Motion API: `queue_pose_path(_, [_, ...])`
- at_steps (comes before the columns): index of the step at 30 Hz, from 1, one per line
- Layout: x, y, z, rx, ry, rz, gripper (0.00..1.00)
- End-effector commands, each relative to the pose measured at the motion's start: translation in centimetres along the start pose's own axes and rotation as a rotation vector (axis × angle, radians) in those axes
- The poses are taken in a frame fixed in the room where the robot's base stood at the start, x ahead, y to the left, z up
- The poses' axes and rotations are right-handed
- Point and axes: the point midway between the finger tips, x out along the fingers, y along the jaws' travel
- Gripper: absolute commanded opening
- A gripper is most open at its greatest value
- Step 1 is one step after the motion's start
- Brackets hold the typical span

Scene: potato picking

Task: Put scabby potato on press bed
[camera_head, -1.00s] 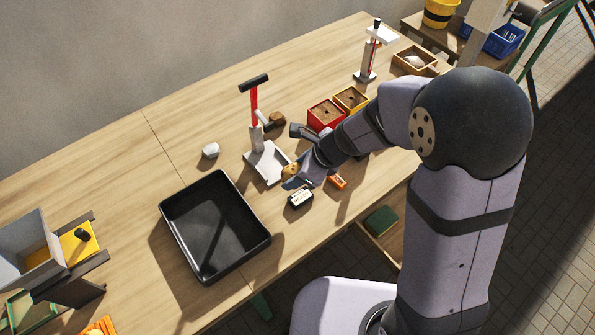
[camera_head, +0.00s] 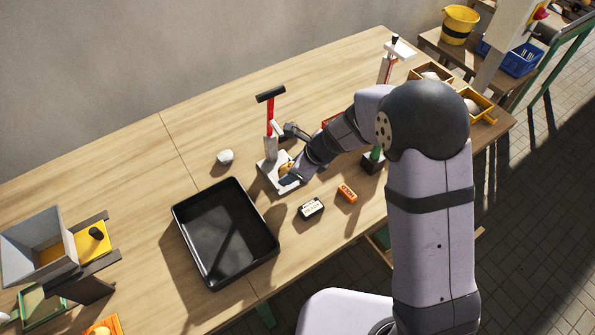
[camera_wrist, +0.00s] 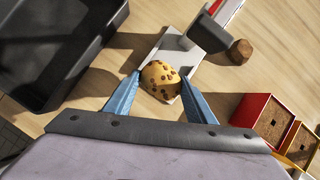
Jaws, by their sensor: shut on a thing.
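The scabby potato (camera_wrist: 160,78), yellowish with brown spots, sits between the two blue fingers of my gripper (camera_wrist: 160,90) in the wrist view. My gripper is shut on it. In the head view the potato (camera_head: 286,167) shows at the fingertips of my gripper (camera_head: 287,172), over the press bed. The press bed is a pale flat plate (camera_head: 268,176) at the foot of the press with a red column and black handle (camera_head: 270,110). The bed also shows in the wrist view (camera_wrist: 158,52), behind and under the potato. I cannot tell whether the potato touches the bed.
A black tray (camera_head: 178,214) stands left of the press. A white lump (camera_head: 225,157) lies behind the tray. A labelled block (camera_head: 311,208) and an orange block (camera_head: 347,193) lie in front. A brown potato (camera_wrist: 241,52) and a red box (camera_wrist: 262,121) are right of the press.

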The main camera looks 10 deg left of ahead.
Motion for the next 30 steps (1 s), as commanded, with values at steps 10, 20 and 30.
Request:
queue_pose_path(10, [1.8, -1.0, 1.4, 0.000, 0.000, 0.000, 0.26])
queue_pose_path(20, [2.5, -1.3, 1.8, 0.001, 0.000, 0.000, 0.26])
queue_pose_path(30, [2.5, -1.4, 1.8, 0.001, -0.001, 0.000, 0.71])
